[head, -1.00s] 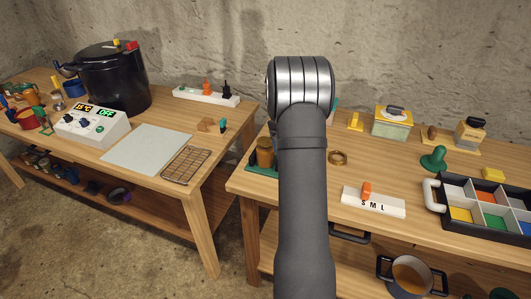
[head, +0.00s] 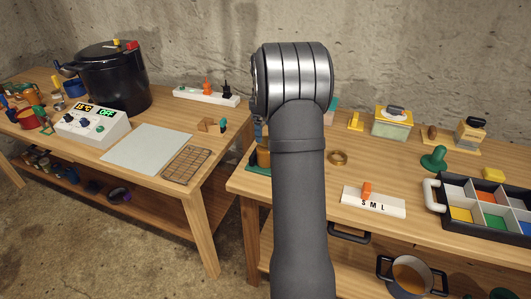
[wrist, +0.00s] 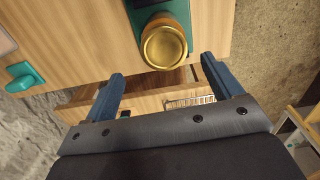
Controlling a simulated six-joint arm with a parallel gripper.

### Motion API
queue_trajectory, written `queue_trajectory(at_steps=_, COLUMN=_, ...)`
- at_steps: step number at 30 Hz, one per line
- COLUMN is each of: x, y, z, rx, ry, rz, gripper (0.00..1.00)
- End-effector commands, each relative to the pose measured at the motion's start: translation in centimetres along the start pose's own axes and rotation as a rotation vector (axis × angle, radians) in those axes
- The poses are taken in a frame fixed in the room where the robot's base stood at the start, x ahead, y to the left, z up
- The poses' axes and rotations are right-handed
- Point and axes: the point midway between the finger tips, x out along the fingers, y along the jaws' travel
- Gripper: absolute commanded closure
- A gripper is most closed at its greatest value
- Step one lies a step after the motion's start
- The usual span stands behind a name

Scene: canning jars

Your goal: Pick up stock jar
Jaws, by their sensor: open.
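A jar with a round gold lid (wrist: 164,45), which I take for the stock jar, stands on a green base (wrist: 140,14) in the wrist view. In the head view an amber-brown jar (head: 263,157) on a green base shows at the left of the right-hand table, partly hidden by my arm. My gripper (wrist: 162,70) is open and empty, its two blue fingers apart. In the wrist view the lid lies just beyond the fingertips, roughly midway between them and not touching.
A gold ring (head: 338,158), a white S M L block (head: 374,202) and a divided tray (head: 485,212) lie to the right of my arm. A green piece (wrist: 25,76) lies left in the wrist view. A pot (head: 411,275) stands on the lower shelf. A gap separates the tables.

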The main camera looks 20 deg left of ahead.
Motion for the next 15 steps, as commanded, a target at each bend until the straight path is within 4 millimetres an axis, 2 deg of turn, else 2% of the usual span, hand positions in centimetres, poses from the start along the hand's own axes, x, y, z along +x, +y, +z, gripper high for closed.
queue_trajectory(at_steps=1, x=1.2, y=0.0, z=0.0, rx=0.0, ry=-0.001, rz=-0.003, gripper=0.16)
queue_trajectory(at_steps=3, x=2.3, y=0.0, z=0.0, rx=0.001, ry=-0.001, rz=-0.002, gripper=0.16)
queue_trajectory(at_steps=11, x=4.2, y=-0.1, z=0.1, rx=0.001, ry=-0.001, rz=-0.002, gripper=0.16)
queue_trajectory(at_steps=15, x=6.1, y=-0.6, z=0.5, rx=0.001, ry=-0.002, rz=-0.003, gripper=0.16)
